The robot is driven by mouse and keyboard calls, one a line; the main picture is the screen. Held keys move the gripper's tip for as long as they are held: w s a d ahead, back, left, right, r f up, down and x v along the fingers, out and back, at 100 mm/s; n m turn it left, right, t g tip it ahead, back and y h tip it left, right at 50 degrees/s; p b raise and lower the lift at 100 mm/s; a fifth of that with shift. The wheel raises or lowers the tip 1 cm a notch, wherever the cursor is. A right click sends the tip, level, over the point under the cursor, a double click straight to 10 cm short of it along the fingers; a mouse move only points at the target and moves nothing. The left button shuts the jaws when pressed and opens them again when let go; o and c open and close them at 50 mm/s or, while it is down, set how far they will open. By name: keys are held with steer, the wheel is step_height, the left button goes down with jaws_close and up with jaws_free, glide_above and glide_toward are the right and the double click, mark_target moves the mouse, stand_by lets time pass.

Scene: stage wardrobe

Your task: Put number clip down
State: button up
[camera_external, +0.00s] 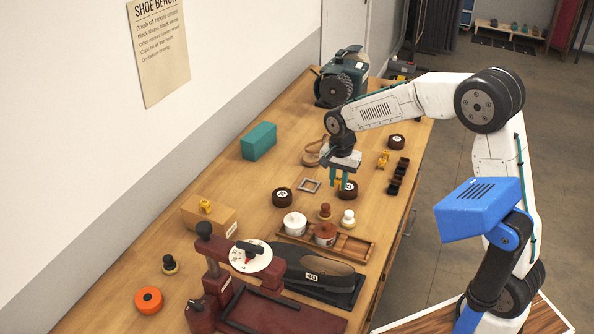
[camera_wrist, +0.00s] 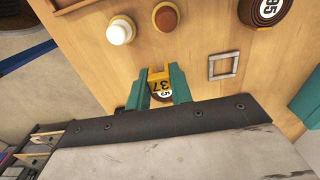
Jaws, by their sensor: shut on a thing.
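My gripper (camera_external: 339,182) points down over the middle of the table. Its teal fingers are closed on a small yellow number clip (camera_wrist: 157,76), held between the fingertips in the wrist view. A dark round tin (camera_external: 348,191) is right beside or under the fingertips. I cannot tell whether the clip touches it. Another dark tin (camera_external: 282,197) stands to the left and shows with its numbered label in the wrist view (camera_wrist: 265,10). A grey square frame (camera_external: 310,185) lies flat between them; it also shows in the wrist view (camera_wrist: 224,66).
Brush-like pieces with brown (camera_external: 324,211) and white (camera_external: 348,218) tops stand in front. A wooden tray (camera_external: 355,246) holds jars. Yellow clips (camera_external: 383,159), dark blocks (camera_external: 398,176) and another tin (camera_external: 396,142) are to the right. A teal box (camera_external: 259,141) is at the left.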

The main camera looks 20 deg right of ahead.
steer(key=s+a+r, duration=0.2)
steer(key=a, duration=0.8)
steer(key=s+a+r, duration=0.1)
steer(key=s+a, duration=0.1)
steer(key=a, duration=0.7)
steer(key=s+a+r, duration=0.2)
steer(key=s+a, duration=0.1)
steer(key=a, duration=0.7)
glide_above(212, 206)
steer(key=shift+f, duration=0.8)
steer(key=shift+w+a, duration=0.25)
steer(key=shift+w, duration=0.05)
steer(key=shift+f, duration=1.7)
steer(key=shift+f, duration=0.1)
steer(key=o, duration=0.9)
steer(key=shift+f, duration=0.1)
steer(key=shift+o, duration=0.2)
